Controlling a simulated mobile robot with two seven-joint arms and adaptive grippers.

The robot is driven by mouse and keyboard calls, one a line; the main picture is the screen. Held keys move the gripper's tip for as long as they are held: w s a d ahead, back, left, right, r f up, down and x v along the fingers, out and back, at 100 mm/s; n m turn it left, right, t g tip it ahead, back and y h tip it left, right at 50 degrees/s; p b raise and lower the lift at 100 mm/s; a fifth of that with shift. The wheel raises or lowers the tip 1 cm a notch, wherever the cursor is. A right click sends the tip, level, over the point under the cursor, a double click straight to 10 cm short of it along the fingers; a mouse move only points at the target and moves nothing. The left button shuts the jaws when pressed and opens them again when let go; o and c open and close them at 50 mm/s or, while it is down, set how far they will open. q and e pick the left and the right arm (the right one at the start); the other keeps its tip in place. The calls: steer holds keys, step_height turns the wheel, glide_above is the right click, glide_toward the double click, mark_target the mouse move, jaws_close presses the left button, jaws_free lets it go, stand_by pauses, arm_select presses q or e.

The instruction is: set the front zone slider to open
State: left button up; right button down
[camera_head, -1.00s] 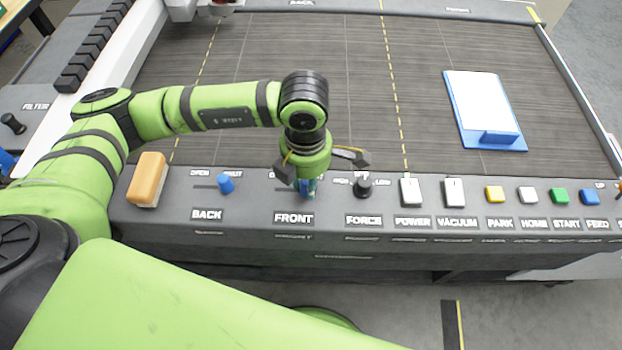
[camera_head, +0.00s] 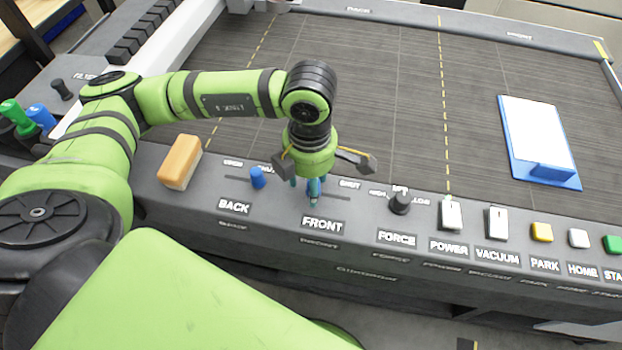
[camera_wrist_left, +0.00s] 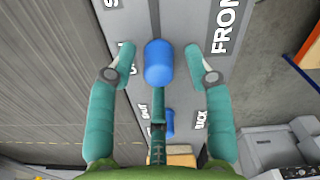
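The front zone slider has a blue knob (camera_wrist_left: 158,62), seen in the left wrist view beside the partly covered OPEN label; its slot runs on toward SHUT. In the head view this knob is mostly hidden by my fingers above the FRONT label (camera_head: 322,225). My left gripper (camera_head: 312,190) points down over it. In the left wrist view its teal fingers (camera_wrist_left: 162,75) are spread, with gaps between the knob and the two side fingers. The third finger lies just below the knob in the picture; I cannot tell whether it touches. My right gripper is not in view.
Left of FRONT is the BACK slider's blue knob (camera_head: 258,177), and beyond it a tan block (camera_head: 180,162). To the right are the black FORCE knob (camera_head: 400,203), white switches (camera_head: 451,214) and coloured buttons. A blue board with a white sheet (camera_head: 537,137) lies on the bed.

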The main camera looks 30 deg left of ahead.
arm_select(q)
steer(key=shift+w+d+r, duration=0.1)
steer(key=shift+d+r, duration=0.1)
steer(key=shift+r, duration=0.1)
step_height(320, 180, up, 11)
steer(key=shift+a+r, duration=0.15)
steer(key=shift+r, duration=0.05)
stand_by(0.4)
